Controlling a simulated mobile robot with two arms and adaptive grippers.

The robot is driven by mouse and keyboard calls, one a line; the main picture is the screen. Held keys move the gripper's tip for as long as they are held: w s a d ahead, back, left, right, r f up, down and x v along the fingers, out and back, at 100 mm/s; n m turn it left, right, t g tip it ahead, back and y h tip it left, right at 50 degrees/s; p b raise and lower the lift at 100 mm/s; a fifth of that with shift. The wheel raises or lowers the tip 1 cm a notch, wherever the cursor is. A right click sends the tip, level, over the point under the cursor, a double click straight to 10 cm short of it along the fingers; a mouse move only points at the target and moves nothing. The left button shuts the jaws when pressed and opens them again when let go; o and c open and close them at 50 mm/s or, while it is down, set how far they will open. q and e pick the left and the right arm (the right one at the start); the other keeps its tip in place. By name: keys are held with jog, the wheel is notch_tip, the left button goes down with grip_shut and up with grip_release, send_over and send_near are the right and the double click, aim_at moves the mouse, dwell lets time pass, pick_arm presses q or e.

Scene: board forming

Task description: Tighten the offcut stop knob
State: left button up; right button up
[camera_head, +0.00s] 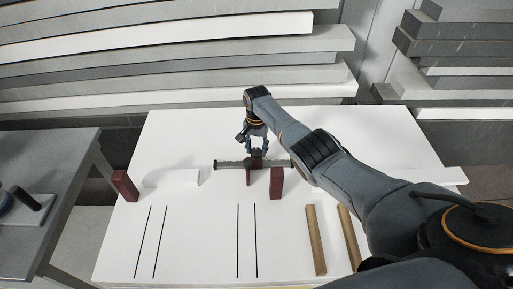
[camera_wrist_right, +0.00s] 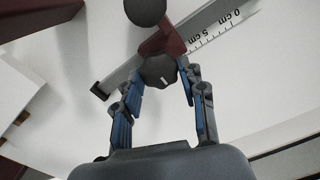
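The knob (camera_wrist_right: 160,73) is dark and rounded with a short white mark on its face, in the right wrist view. It sits by a dark red stop piece (camera_wrist_right: 170,43) on a grey rail (camera_wrist_right: 205,28). In the head view the rail (camera_head: 230,165) lies across the white table. My right gripper (camera_head: 257,146) is above the rail from behind. In the wrist view its fingers (camera_wrist_right: 163,82) stand on either side of the knob, with small gaps seeming to show, so it looks open. In the head view the knob is hidden by my gripper. My left gripper is not in view.
A scale marked in cm (camera_wrist_right: 222,28) runs beside the rail. Dark red blocks stand at the table's left (camera_head: 125,186) and right of centre (camera_head: 277,184). Two wooden strips (camera_head: 316,240) lie at front right. The white table (camera_head: 195,240) has bare room at front left, with black lines.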

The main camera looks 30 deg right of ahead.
aim_at(257, 150)
jog(key=o, duration=0.4)
notch_tip(257, 150, up, 12)
dwell(0.5)
jog(key=shift+f, duration=0.1)
dwell(0.4)
